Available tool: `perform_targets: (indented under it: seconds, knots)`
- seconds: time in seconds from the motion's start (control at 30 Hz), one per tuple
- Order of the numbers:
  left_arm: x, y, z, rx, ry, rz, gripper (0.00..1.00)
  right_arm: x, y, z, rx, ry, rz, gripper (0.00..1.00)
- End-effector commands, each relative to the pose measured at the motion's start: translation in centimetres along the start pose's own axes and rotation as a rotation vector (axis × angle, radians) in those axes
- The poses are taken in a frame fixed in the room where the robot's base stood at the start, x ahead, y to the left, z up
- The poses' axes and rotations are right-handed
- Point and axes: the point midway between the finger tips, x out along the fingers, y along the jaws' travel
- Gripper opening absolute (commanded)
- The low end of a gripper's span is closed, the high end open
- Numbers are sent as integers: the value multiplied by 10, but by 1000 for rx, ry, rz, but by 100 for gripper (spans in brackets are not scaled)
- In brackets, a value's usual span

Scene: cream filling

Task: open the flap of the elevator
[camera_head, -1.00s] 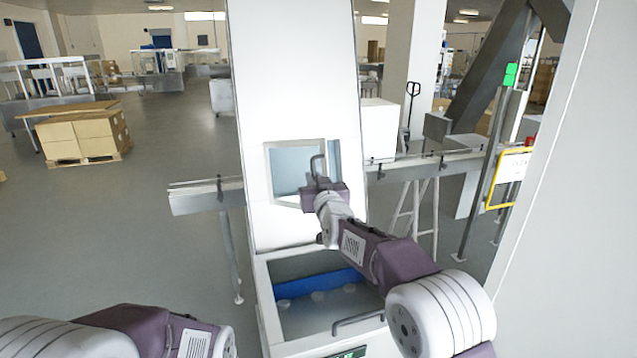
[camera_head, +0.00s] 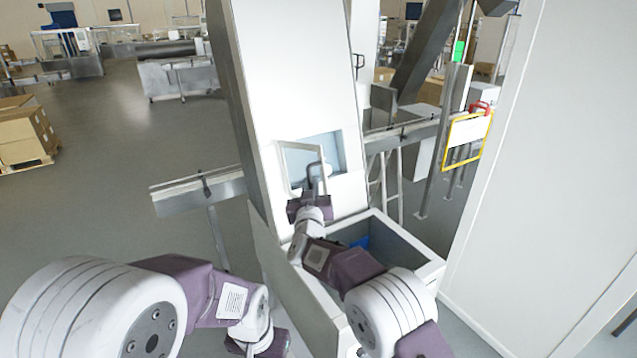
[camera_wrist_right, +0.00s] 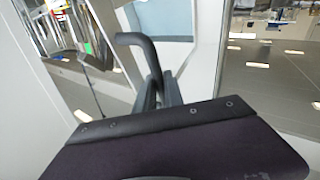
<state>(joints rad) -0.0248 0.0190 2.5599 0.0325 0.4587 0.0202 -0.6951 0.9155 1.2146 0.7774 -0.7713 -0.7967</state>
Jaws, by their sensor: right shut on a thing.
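The elevator (camera_head: 290,80) is a tall white column in the middle of the head view. Its flap (camera_head: 285,170), a white-framed window panel, stands swung out from the opening (camera_head: 336,150), whose pale blue inside shows to the right and above. My right gripper (camera_head: 313,192) is shut on the flap's dark handle (camera_wrist_right: 131,39), a bent bar. In the right wrist view, the fingers of my right gripper (camera_wrist_right: 160,93) close around its lower part. My left gripper (camera_head: 260,343) is at the bottom of the head view, low and away from the flap; its jaws are hidden.
An open bin (camera_head: 400,240) with something blue inside is at the elevator's foot, beneath my right arm. A conveyor (camera_head: 200,193) runs behind the column. A tall pale panel (camera_head: 545,170) closes off the right side. The floor to the left is open, with cardboard boxes (camera_head: 25,135).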

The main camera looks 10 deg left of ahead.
Motion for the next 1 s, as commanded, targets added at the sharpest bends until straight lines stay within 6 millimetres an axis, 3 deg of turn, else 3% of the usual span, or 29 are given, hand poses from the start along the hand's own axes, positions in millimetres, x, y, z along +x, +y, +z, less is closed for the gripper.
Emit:
perform_targets:
  seconds: [0.47,0.5,0.57,0.6,1.0]
  knots:
    - [-2,0,0,0,0,0,36,-1,-4,-6,-4,12,-1,0]
    - [-2,0,0,0,0,0,36,-1,-4,-6,-3,12,-1,15]
    - [-2,0,0,0,0,0,36,-1,-4,-5,-3,11,-1,32]
    - [-2,0,0,0,0,0,36,-1,-4,-5,-3,10,-1,34]
    - [5,0,1,0,0,0,36,-9,-5,0,-3,5,-1,34]
